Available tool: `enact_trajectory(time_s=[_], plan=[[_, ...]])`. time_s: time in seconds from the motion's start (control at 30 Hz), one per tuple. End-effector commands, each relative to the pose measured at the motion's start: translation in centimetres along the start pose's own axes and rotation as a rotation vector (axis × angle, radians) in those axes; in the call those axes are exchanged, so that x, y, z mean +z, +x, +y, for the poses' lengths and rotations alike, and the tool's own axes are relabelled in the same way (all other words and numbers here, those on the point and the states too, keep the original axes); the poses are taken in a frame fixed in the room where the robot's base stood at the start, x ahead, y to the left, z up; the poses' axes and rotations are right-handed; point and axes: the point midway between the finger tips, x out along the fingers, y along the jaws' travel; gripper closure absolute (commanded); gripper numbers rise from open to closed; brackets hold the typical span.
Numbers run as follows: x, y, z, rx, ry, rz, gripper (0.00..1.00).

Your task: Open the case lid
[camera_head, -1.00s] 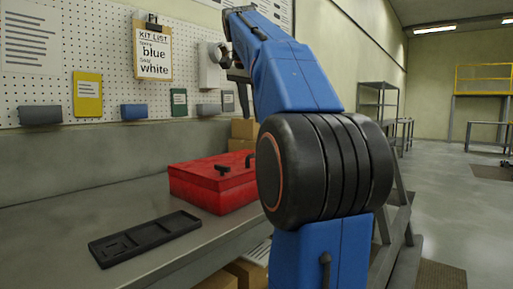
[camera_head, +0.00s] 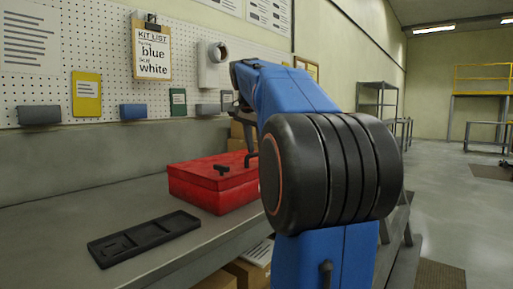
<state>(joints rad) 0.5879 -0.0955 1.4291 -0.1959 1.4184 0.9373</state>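The red case (camera_head: 212,187) stands on the workbench left of my arm, and its lid (camera_head: 205,168) is shut. My gripper (camera_head: 239,112) is at the far end of my blue arm, above the case's back right part and apart from the lid. It is small, dark and partly hidden by the arm, so its finger opening is unclear. The case's right end is hidden behind my arm's black joint.
A black tray (camera_head: 144,238) with recesses lies on the bench (camera_head: 60,225) at the front left. A pegboard (camera_head: 105,60) with a kit list (camera_head: 151,50) and small bins stands behind. Cardboard boxes (camera_head: 237,135) are beyond the case. The bench between tray and case is bare.

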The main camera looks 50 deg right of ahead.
Motion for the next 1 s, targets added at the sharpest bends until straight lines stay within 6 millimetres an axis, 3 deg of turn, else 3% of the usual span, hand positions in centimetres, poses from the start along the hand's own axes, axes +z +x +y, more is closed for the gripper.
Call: enact_trajectory(time_s=[0.23,0.37,0.77,1.0], plan=[[0.0,0.0,0.0,0.0,0.0,0.0,0.71],[0.0,0.0,0.0,0.0,0.0,0.0,1.0],[-0.2,-0.9,-0.6,-0.002,0.0,0.001,1.0],[-0.6,-4.0,-2.7,-0.005,-0.002,0.001,1.0]])
